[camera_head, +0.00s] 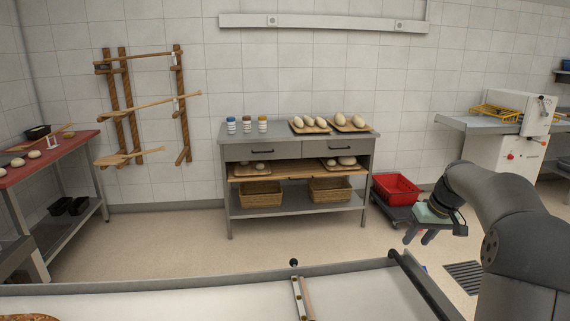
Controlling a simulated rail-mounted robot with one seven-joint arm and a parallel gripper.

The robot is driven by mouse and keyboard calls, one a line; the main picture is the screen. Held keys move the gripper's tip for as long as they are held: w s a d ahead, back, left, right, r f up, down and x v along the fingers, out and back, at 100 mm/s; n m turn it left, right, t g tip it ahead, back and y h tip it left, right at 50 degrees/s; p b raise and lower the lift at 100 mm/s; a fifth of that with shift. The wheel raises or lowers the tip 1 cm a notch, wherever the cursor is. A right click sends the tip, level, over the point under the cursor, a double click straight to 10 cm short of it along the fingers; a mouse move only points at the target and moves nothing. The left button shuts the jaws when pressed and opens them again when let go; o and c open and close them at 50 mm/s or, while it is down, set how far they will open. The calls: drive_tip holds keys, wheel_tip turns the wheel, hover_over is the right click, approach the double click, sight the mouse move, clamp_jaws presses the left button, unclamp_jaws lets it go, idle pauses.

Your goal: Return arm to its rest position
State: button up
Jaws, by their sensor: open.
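My arm (515,225) enters from the lower right and bends over at the top, its end reaching to the left. My gripper (422,237) hangs at that end with its fingers pointing down. It is open, and nothing shows between the fingers. It appears in front of the floor, to the right of the grey workbench and just below the red crate in the picture. It is apart from the light surface in the foreground.
A grey workbench (290,214) with dough boards stands at the back wall. A red crate (396,188) sits on a low dolly beside it. A red-topped table (62,164) is at left, a machine (500,155) at right. A light surface (200,304) fills the foreground.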

drive_tip(key=s+a+r+g+p, duration=0.1)
drive_tip(key=s+a+r, duration=0.1)
drive_tip(key=s+a, duration=0.3)
drive_tip(key=s+a+r+p, duration=0.1)
drive_tip(key=s+a+r, duration=0.15)
drive_tip(key=a, duration=0.45)
drive_tip(key=s+a+f+p, duration=0.1)
drive_tip(key=s+a, duration=0.3)
drive_tip(key=s, duration=0.5)
drive_tip(key=s+a+f+g+h+p, duration=0.1)
drive_tip(key=s+a, duration=0.3)
drive_tip(key=s, duration=0.5)
drive_tip(key=s+a+f+h+p, duration=0.1)
drive_tip(key=s+a+f+p, duration=0.1)
drive_tip(key=s, duration=0.7)
drive_tip(key=shift+s+a+g+p, duration=0.2)
drive_tip(key=shift+a+g+p, duration=0.3)
drive_tip(key=shift+a, duration=0.55)
